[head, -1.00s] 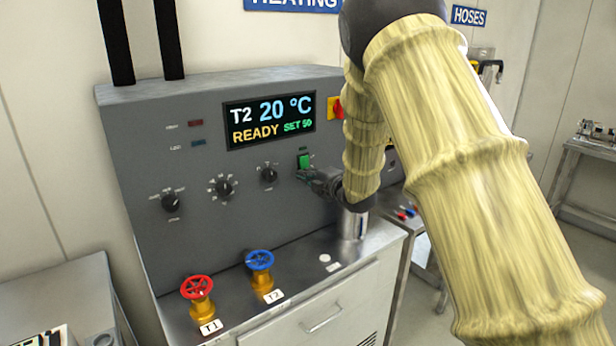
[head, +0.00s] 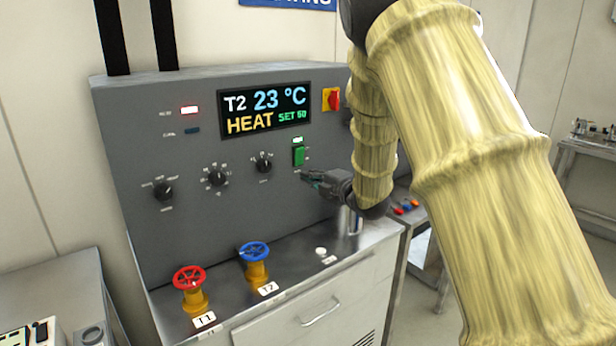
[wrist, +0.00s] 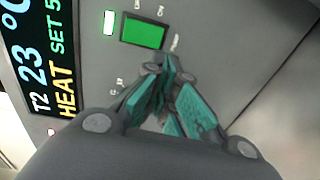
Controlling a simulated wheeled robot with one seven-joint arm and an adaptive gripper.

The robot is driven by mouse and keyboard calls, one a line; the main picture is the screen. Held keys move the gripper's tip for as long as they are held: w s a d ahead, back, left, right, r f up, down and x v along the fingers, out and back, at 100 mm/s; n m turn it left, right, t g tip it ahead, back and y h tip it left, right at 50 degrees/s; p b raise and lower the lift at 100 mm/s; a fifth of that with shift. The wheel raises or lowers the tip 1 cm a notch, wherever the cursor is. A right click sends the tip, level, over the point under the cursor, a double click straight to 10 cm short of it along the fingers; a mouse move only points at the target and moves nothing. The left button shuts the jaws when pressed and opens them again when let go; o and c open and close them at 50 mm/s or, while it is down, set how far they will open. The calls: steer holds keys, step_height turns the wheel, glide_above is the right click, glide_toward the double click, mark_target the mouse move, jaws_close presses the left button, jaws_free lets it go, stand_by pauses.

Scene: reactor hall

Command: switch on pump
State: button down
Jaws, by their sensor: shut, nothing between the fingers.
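A green rocker switch (head: 298,155) sits on the grey control panel (head: 130,120), with a lit green lamp (head: 298,139) just above it. In the wrist view the switch (wrist: 143,31) and the lamp (wrist: 109,22) show beyond the fingers. My gripper (head: 308,178) is shut and empty, a little below the switch and apart from it. Its teal finger pads show in the wrist view (wrist: 168,88). The display (head: 265,111) reads T2 23 °C, HEAT, SET 50 or 60; the last digits are small.
Three black knobs (head: 217,177) are left of my gripper. A red handwheel valve T1 (head: 190,280) and a blue one T2 (head: 254,252) stand on the ledge below. A red-and-yellow switch (head: 332,99) is at upper right, close to my arm.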

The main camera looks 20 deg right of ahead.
steer(key=s+d+f+b, duration=0.1)
steer(key=s+d, duration=0.2)
steer(key=s, duration=0.3)
steer(key=shift+s+d+b, duration=0.2)
steer(key=shift+s+b, duration=0.05)
steer(key=shift+b, duration=0.15)
steer(key=shift+f, duration=0.1)
